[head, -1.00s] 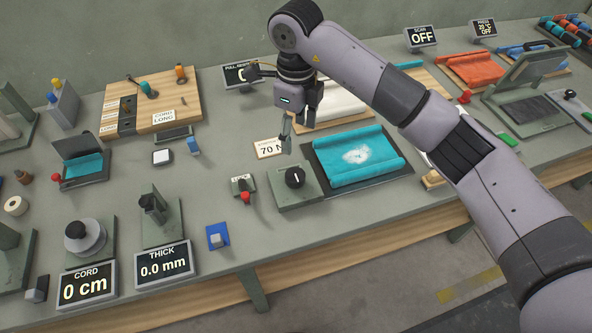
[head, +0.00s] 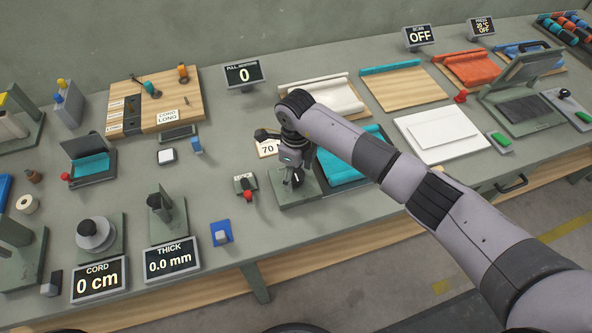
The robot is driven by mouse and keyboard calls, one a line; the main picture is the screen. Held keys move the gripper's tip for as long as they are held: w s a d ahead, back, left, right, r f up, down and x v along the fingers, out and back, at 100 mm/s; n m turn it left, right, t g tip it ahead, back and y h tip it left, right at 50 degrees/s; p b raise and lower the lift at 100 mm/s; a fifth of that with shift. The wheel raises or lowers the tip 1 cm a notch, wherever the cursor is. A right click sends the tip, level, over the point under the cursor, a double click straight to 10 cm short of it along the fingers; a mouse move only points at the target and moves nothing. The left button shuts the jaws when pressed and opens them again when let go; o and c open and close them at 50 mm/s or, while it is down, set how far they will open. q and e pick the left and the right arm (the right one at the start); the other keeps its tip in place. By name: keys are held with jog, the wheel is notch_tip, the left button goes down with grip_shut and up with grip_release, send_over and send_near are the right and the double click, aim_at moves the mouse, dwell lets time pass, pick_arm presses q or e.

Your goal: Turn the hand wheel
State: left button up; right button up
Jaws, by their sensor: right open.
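A round dark knob with a white mark, which looks like the hand wheel (head: 297,179), sits on a grey-green base (head: 292,201) near the front of the bench. My right gripper (head: 292,182) points down right over it, with its open fingers at the knob. The gripper and wrist hide much of the knob, and I cannot tell whether the fingers touch it. My left gripper is not in view.
A teal roll of fabric (head: 345,172) on a dark mat lies just right of the base, partly behind my arm. A small box with a red knob (head: 247,190) stands close on the left. A display reading 0 (head: 244,75) stands behind.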

jog(key=shift+c, duration=0.2)
jog(key=c, duration=1.1)
